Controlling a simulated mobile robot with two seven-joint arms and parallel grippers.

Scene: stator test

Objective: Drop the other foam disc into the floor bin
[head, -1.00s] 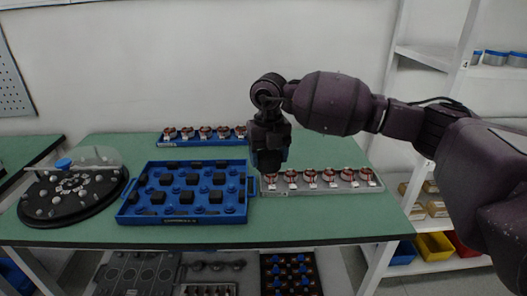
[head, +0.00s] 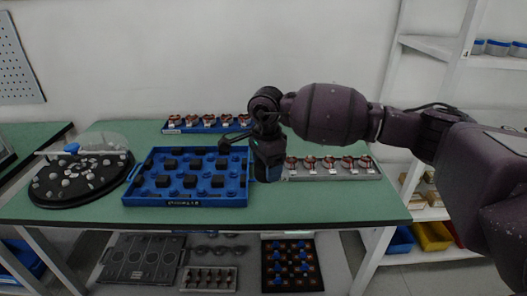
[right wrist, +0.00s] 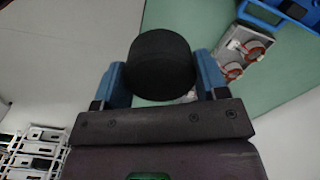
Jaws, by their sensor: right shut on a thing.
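A black foam disc (right wrist: 160,62) fills the space between the two blue fingertips of my right gripper (right wrist: 163,78) in the right wrist view. The gripper is shut on it. In the head view my right gripper (head: 268,172) hangs over the green table, between the blue tray and the grey stator strip. The disc cannot be made out there. I see no floor bin in either view that I can be sure of. My left gripper is not in view.
A blue tray (head: 188,200) with black blocks stands left of my gripper. A grey strip (head: 330,175) with several stators lies to the right, a blue strip (head: 180,129) behind. A dark round plate (head: 60,198) is far left. Coloured bins, one yellow (head: 433,236), sit on the right shelf.

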